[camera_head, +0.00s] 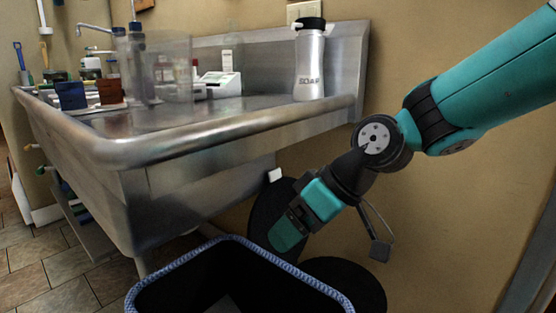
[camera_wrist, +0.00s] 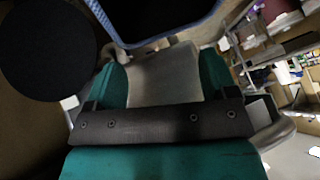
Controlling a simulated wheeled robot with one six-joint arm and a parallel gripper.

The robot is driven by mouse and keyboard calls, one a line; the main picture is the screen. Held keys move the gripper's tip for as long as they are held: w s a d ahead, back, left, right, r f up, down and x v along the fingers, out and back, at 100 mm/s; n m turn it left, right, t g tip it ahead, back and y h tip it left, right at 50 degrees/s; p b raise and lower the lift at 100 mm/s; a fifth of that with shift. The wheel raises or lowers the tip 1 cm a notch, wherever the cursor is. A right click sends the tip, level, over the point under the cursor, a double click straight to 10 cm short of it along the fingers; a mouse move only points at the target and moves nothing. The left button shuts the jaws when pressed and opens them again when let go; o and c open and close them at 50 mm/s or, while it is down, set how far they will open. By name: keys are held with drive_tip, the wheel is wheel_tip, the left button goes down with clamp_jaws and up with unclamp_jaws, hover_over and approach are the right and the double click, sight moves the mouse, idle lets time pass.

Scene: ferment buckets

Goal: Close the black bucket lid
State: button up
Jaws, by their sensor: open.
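A dark bucket with a blue patterned rim (camera_head: 170,273) stands at the bottom of the head view, open at the top. Its blue rim also shows at the top of the wrist view (camera_wrist: 172,36). A round black disc (camera_head: 262,212) stands behind my gripper, partly hidden by it. A second round black disc (camera_head: 350,283) lies lower, right of the bucket. One black disc (camera_wrist: 45,50) fills the upper left of the wrist view. I cannot tell which disc is the bucket's lid. My gripper (camera_head: 288,236) is open and points down, beyond the bucket's far rim, in front of the first disc.
A steel sink (camera_head: 150,150) fills the left and middle, its front edge above the bucket. A soap bottle (camera_head: 309,70) stands on its right end. A clear container (camera_head: 155,75) and small items stand at the left. Bare wall (camera_head: 440,220) lies to the right.

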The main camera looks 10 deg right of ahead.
drive_tip(key=w+d+r+t+y+p, duration=0.15)
drive_tip(key=w+d+t, duration=0.4)
drive_tip(key=w, duration=0.75)
drive_tip(key=m+t+p, duration=0.1)
drive_tip(key=t+p, duration=0.1)
drive_tip(key=t, duration=0.1)
approach(275, 170)
drive_tip(key=shift+h, duration=0.25)
drive_tip(key=b+x, duration=0.2)
drive_tip(key=x, duration=0.5)
drive_tip(key=shift+w+a, duration=0.1)
drive_tip(key=shift+w, duration=0.05)
drive_tip(key=shift+w+a+f, duration=0.15)
drive_tip(key=shift+w+a, duration=0.25)
drive_tip(key=shift+w, duration=0.1)
drive_tip(key=shift+g, duration=0.25)
drive_tip(key=c, duration=1.2)
drive_tip(key=shift+s, duration=0.1)
drive_tip(key=shift+c, duration=0.5)
